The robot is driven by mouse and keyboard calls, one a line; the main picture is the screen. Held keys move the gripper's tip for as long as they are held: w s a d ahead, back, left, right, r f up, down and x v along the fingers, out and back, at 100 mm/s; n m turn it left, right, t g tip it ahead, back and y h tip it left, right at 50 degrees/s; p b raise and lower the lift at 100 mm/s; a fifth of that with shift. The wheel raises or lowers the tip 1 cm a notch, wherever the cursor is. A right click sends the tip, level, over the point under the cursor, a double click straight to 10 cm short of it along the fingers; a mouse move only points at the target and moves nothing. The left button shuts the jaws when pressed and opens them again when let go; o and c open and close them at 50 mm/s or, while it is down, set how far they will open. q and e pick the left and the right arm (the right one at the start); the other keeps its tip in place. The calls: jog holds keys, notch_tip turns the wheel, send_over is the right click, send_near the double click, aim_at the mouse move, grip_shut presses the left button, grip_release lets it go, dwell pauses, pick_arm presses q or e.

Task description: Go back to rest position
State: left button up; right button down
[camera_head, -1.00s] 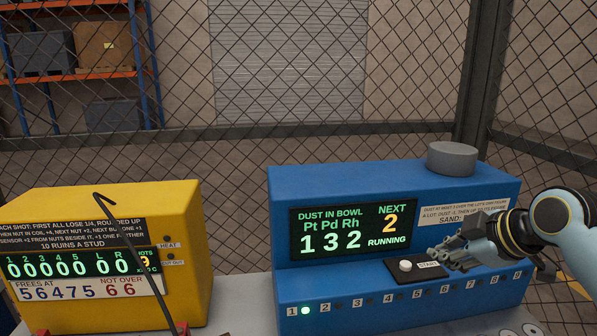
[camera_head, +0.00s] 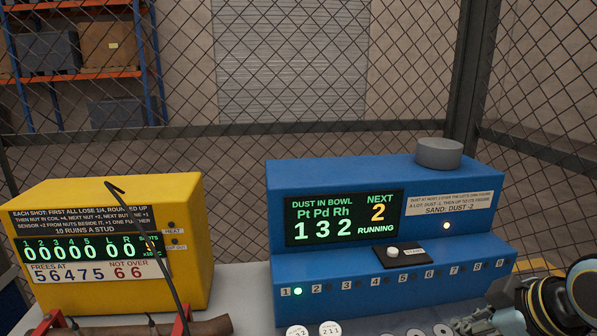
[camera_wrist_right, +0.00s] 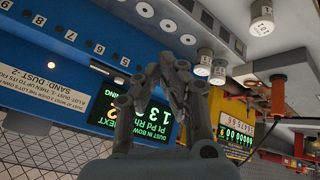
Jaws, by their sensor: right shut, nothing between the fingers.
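My right gripper (camera_head: 490,322) is low at the right edge of the head view, below and in front of the blue machine (camera_head: 330,262). In the right wrist view its fingers (camera_wrist_right: 172,78) are together with nothing between them. It is apart from the START button (camera_head: 392,252) on the machine's ledge. The display (camera_head: 343,217) reads dust in bowl 1 3 2, NEXT 2, RUNNING. My left gripper is out of view.
A yellow machine (camera_head: 190,215) stands at the left, with a dark hooked rod and a brown pipe (camera_head: 205,327) in front. A mesh fence stands behind.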

jog(key=s+d+m+g+h, duration=0.1)
jog(key=s+m+g+h, duration=0.2)
jog(key=s+m, duration=1.1)
jog(key=s+d+f+n+g+b, duration=0.1)
jog(key=s+f+n+b, duration=0.2)
jog(key=f, duration=1)
jog(key=s+d+f+n+b, duration=0.1)
jog(key=s+f+b, duration=0.35)
jog(key=f, duration=0.95)
jog(key=s+d+f+n+g+b, duration=0.15)
jog(key=f+b, duration=0.45)
jog(key=f, duration=0.7)
jog(key=s+f+b, duration=0.5)
jog(key=s+f, duration=0.4)
jog(key=f, duration=0.4)
jog(key=s+f+b, duration=0.6)
jog(key=s+f, duration=0.3)
jog(key=f, duration=0.5)
jog(key=shift+d, duration=0.25)
